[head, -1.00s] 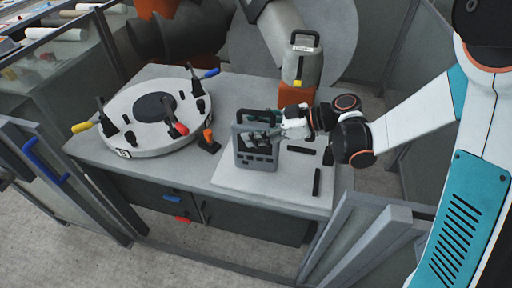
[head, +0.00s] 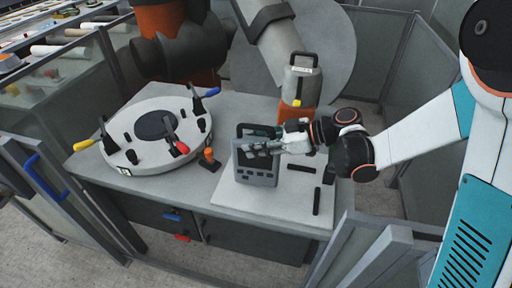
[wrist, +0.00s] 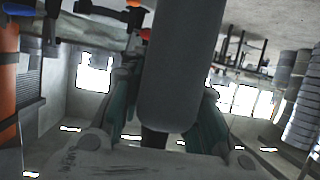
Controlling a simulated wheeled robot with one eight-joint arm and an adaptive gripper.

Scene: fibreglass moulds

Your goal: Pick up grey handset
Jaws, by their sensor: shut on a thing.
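The grey handset (head: 258,174) stands upright over the pale mat (head: 236,205) on the workbench, its dark handle on top and small buttons low on its face. My gripper (head: 263,147) reaches in from the right and is shut on the handset, one finger crossing its screen side. In the wrist view the handset (wrist: 174,65) is a dark grey slab between the two fingers (wrist: 168,95). I cannot tell whether its base touches the mat.
A round clamp fixture (head: 127,154) with coloured handles stands at the left. An orange-topped lever (head: 209,156) is beside it. Black bars (head: 317,201) lie on the mat. Rails (head: 340,255) edge the front.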

